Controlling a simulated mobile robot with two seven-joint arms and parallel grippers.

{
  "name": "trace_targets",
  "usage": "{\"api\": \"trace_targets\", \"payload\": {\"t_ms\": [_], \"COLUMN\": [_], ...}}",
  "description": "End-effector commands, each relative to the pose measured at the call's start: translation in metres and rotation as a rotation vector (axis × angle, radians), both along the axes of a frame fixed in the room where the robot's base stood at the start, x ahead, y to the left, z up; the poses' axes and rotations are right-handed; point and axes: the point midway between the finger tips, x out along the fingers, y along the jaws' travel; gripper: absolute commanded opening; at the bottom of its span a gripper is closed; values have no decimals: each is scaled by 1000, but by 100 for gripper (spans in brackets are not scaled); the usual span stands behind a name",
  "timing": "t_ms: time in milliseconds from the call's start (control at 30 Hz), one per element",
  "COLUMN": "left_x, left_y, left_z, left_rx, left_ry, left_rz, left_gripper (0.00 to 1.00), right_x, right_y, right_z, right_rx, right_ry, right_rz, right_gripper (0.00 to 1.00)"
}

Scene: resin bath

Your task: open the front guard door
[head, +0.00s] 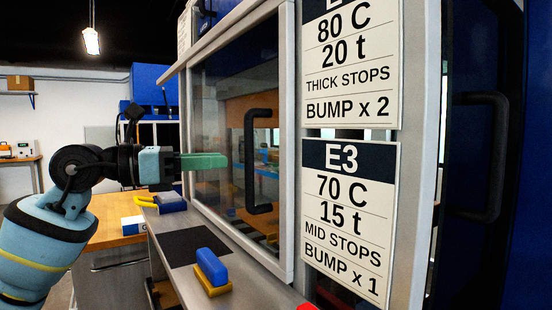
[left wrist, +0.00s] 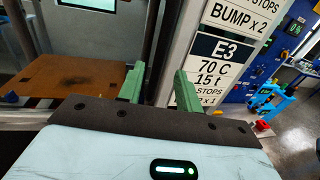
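The front guard door (head: 287,130) is a clear pane in a pale metal frame. It looks closed. Its black D-shaped handle (head: 250,165) stands upright near the right side of the pane. My left gripper (head: 222,160) has green fingers pointing right at the handle, with a small gap before it in the head view. In the left wrist view the two green fingers of the left gripper (left wrist: 157,88) are apart. A dark upright bar lies beyond the space between them; I cannot tell if it is the handle. My right gripper is not in view.
A steel ledge (head: 225,285) below the door bears a blue block with a yellow base (head: 212,270) and a dark mat (head: 185,246). Printed cards, one marked E3 (head: 350,215), hang right of the door. Another black handle (head: 490,155) is farther right.

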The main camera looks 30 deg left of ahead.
Motion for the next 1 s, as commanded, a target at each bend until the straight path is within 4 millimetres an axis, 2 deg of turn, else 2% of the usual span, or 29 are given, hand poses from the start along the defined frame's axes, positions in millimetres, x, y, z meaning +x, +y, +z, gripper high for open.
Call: {"api": "trace_targets", "payload": {"t_ms": [333, 800, 1000], "left_x": [4, 56, 64], "left_y": [-3, -37, -43], "left_z": [1, 2, 1], "left_rx": [-2, -3, -1], "left_ry": [0, -1, 0], "left_rz": [-1, -1, 0], "left_gripper": [35, 35, 35], "right_x": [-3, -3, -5], "right_y": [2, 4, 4], "right_z": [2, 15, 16], "right_rx": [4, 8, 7], "right_ry": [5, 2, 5], "right_rz": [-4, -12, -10], "right_gripper": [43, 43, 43]}}
